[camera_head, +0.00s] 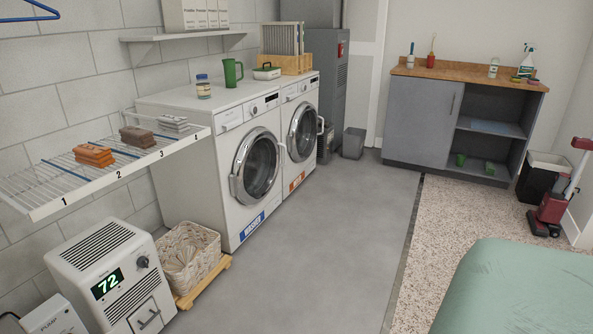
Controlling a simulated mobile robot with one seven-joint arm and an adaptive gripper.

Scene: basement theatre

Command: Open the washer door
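The washer (228,165) is a white front-loading machine against the left wall, with a blue label reading WASHER (252,226) low on its front. Its round door (256,164) has a silver ring and dark glass, and it looks closed against the front. A silver piece that looks like a handle (236,188) is at the left side of the ring. A small white piece (282,151) shows at the right side of the door. My gripper is not in view, so where it is relative to the door cannot be seen.
A similar machine (289,92) with an orange label stands right beside the washer. A wicker basket (187,254) on a wooden base and a white dehumidifier-like unit (112,278) stand at the lower left. A wire shelf (95,172) juts from the wall. The grey floor (335,240) before the washer is clear.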

